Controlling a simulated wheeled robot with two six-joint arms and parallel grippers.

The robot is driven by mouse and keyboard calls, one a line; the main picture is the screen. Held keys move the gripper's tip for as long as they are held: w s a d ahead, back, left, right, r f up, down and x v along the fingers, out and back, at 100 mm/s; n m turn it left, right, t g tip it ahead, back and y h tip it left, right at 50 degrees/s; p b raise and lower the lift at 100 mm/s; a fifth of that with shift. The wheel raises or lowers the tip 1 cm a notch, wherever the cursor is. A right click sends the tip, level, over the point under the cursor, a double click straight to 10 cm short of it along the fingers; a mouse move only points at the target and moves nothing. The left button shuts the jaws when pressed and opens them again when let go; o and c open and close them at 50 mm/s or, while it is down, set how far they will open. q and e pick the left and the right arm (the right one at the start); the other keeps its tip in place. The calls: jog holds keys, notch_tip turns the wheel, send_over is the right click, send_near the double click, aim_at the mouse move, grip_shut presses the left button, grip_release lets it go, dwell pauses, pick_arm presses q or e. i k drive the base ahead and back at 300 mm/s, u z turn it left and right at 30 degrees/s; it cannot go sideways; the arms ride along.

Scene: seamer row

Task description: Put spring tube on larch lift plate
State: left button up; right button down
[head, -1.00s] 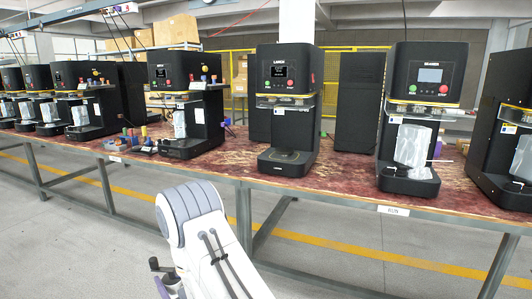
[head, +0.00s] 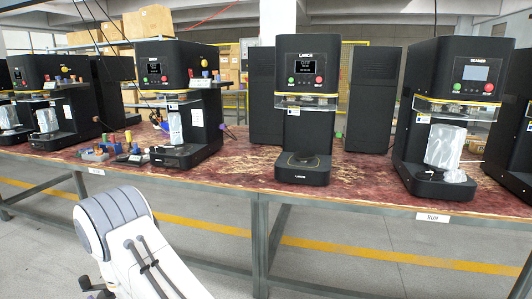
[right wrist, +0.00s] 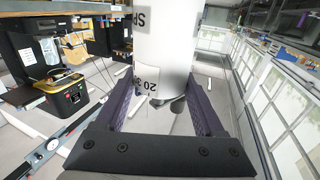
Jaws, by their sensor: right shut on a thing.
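The spring tube (right wrist: 168,45) is a white cylinder with black printed labels, partly readable as "SP" and "20 3". In the right wrist view it stands between the two purple fingers of my right gripper (right wrist: 165,112), which is shut on it. The larch lift plate (head: 303,160) is the dark round plate on the base of the black LARCH machine (head: 306,70), in the middle of the head view. The plate looks bare. The tube does not show clearly in the head view. My left gripper is not in view.
The SEAMER machine (head: 470,75) at right holds a wrapped clear item (head: 444,148). Another black machine (head: 165,75) stands left of LARCH. Small coloured parts (head: 110,148) lie on the red worn bench (head: 235,165). Bench is clear in front of LARCH's left side.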

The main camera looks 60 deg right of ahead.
aim_at(306, 155)
jog(key=z, duration=0.35)
jog(key=i, duration=0.75)
jog(key=z, duration=0.65)
